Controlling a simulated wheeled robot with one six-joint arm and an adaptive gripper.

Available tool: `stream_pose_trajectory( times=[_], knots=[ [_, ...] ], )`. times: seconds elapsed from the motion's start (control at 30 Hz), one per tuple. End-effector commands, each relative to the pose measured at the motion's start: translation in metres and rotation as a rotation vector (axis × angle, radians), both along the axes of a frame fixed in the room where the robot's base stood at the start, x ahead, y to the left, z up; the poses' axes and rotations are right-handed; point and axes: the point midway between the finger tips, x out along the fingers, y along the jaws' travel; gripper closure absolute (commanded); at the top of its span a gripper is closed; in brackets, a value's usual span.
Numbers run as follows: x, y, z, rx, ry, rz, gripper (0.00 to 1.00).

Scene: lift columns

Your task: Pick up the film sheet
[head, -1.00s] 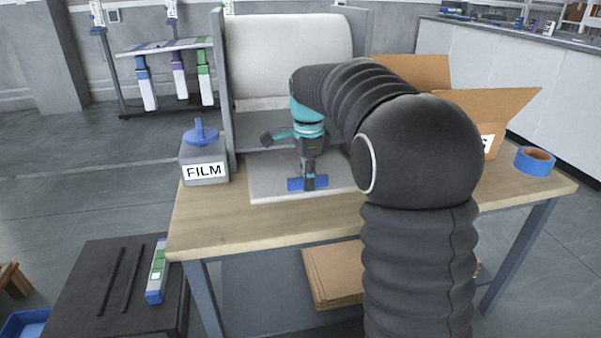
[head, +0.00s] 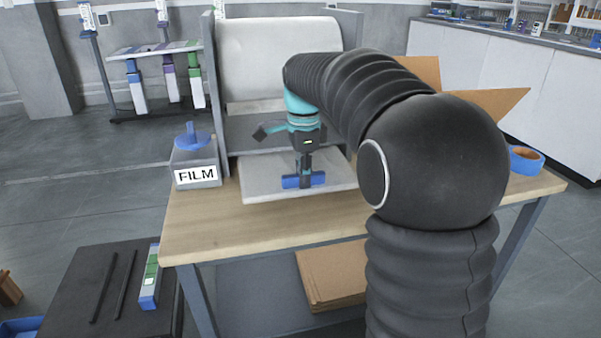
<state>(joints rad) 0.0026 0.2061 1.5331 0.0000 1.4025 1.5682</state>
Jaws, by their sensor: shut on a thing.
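The film sheet (head: 262,183) is a pale, flat sheet on the wooden table, in front of the large white roll. A short blue bar (head: 290,182) shows on it at the fingertips. My gripper (head: 304,174) points down over the sheet and is shut at this bar. The sheet appears flat. I cannot tell whether any of it is clear of the surface. My arm hides part of the table to the right.
A grey box labelled FILM (head: 197,176) with a blue top stands left of the sheet. The white roll (head: 280,62) sits between grey panels behind. An open cardboard box (head: 487,102) and blue tape (head: 524,159) are at right. The table's front strip (head: 215,232) is clear.

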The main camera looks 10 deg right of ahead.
Motion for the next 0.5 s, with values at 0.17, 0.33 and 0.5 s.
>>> stream_pose_trajectory(
  times=[0.17, 0.33, 0.5],
  knots=[
    [-0.031, 0.000, 0.000, 0.000, -0.002, 0.000, 1.00],
    [-0.065, 0.000, 0.000, 0.000, -0.002, 0.000, 1.00],
    [-0.100, 0.000, 0.000, 0.000, -0.003, 0.000, 1.00]
  ],
)
